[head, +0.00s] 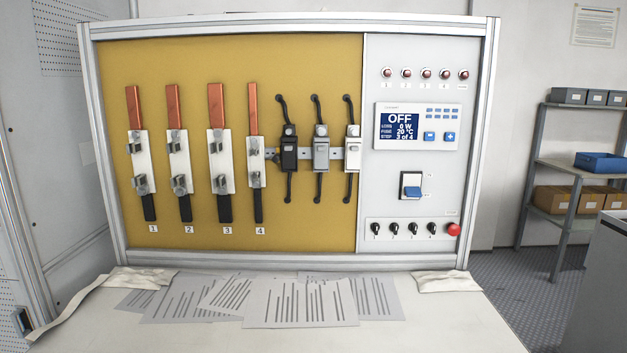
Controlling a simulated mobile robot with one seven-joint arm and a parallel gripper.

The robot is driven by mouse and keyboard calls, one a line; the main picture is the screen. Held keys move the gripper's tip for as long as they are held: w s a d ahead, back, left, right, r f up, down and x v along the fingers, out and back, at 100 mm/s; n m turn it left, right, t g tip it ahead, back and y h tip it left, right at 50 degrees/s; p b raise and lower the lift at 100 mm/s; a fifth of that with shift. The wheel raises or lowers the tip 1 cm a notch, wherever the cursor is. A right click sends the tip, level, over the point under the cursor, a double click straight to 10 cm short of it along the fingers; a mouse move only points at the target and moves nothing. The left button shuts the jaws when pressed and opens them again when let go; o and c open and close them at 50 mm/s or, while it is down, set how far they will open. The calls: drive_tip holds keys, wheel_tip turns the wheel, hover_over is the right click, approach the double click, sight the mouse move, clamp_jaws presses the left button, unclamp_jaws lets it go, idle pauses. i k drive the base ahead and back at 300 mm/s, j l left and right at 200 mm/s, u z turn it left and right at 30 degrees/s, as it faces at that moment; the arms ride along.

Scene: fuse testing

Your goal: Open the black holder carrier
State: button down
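The black fuse holder (289,152) is mounted on the yellow panel, leftmost of three holders on a short horizontal rail. A cable joins it above and another below. Its carrier looks upright and flush with the body, but it is too small to tell for sure whether it is shut. My gripper is not in view, and nothing covers the black holder.
A grey holder (321,152) and a white holder (352,155) stand close on its right. Copper bars with white clip bases (253,165) are on its left. The control display (416,127) reads OFF. Printed sheets (300,302) lie on the bench (450,325).

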sight(288, 150)
drive_tip(key=i+l+z, duration=0.2)
drive_tip(key=i+l, duration=0.15)
drive_tip(key=i, duration=0.15)
drive_tip(key=i+l+z, duration=0.15)
drive_tip(key=i+l, duration=0.15)
drive_tip(key=i, duration=0.2)
